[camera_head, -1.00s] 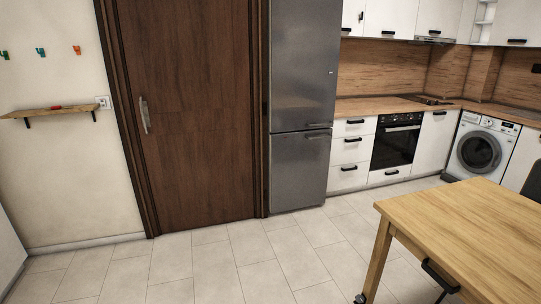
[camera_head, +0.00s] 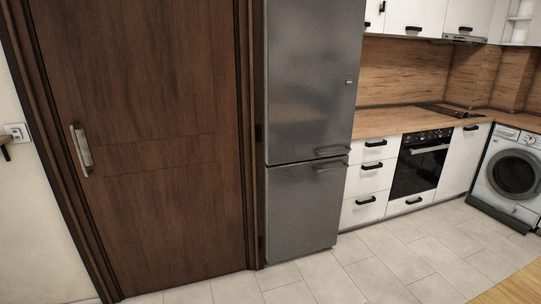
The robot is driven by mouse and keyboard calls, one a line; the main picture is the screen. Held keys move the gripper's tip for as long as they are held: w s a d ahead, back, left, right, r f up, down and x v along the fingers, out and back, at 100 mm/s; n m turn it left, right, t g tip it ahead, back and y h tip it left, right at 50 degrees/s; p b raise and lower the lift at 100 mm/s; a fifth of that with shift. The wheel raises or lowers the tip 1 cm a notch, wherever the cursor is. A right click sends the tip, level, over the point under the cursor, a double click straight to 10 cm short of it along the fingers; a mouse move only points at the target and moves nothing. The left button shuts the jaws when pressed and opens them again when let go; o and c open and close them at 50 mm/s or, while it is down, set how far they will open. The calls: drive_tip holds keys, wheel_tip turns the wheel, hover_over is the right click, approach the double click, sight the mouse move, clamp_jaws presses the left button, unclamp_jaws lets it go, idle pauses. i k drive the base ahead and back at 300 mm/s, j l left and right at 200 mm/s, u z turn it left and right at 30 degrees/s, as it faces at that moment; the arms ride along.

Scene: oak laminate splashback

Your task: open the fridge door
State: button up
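The fridge (camera_head: 308,80) is a tall grey metal unit in the middle of the head view, between the brown wooden door and the white cabinets. Its upper door and its lower door (camera_head: 303,212) are both shut, with a seam between them. The upper handle (camera_head: 333,151) is a horizontal bar at the lower right of the upper door. The lower handle (camera_head: 331,168) is just under the seam, at the upper right of the lower door. The fridge's top is cut off by the picture's edge. My gripper is not in view.
A brown wooden door (camera_head: 140,150) is shut left of the fridge. White drawers (camera_head: 368,180), an oven (camera_head: 419,163) and a washing machine (camera_head: 511,175) stand to the right. A wooden table (camera_head: 520,288) corner shows at the bottom right. The tiled floor (camera_head: 350,275) before the fridge is clear.

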sight(311, 47)
drive_tip(key=i, duration=1.9)
